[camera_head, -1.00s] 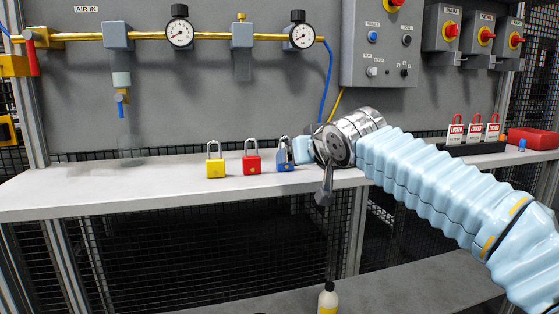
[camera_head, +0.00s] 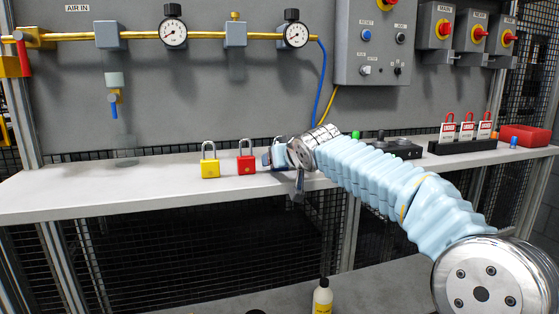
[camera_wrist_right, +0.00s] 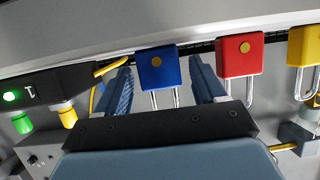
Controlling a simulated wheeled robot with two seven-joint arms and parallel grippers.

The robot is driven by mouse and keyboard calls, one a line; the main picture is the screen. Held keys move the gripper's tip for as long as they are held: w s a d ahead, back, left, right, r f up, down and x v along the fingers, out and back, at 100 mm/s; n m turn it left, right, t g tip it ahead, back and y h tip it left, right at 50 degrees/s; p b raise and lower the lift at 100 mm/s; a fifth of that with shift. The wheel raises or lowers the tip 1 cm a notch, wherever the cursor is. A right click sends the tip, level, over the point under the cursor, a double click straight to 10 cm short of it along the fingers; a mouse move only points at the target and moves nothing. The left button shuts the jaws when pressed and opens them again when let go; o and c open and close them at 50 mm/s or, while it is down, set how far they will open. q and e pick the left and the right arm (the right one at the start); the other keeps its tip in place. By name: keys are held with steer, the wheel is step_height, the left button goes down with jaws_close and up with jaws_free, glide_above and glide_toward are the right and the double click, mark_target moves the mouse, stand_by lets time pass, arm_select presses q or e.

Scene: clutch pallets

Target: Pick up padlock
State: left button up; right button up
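Three padlocks stand in a row on the grey shelf: a yellow padlock (camera_head: 210,170), a red padlock (camera_head: 246,165) and a blue one largely hidden behind my right gripper (camera_head: 275,157). In the right wrist view, which is upside down, the blue padlock (camera_wrist_right: 158,70) lies between the two spread fingers of my right gripper (camera_wrist_right: 160,66), with a visible gap on each side. Its shackle points toward the palm. The red padlock (camera_wrist_right: 239,54) and the yellow padlock (camera_wrist_right: 305,46) are outside the fingers. My left gripper is not in view.
Right of my gripper on the shelf (camera_head: 100,195) are a dark box (camera_head: 398,148), a black rack (camera_head: 465,146) with red-shackled tagged locks and a red case (camera_head: 526,135). A bottle (camera_head: 322,297) stands below. The shelf's left part is clear.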

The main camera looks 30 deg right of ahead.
steer(key=c, duration=0.9)
steer(key=shift+r+p, duration=0.45)
steer(key=shift+r, duration=1.05)
steer(key=s+a+r, duration=0.9)
steer(key=s+r, duration=0.1)
steer(key=shift+s, duration=0.4)
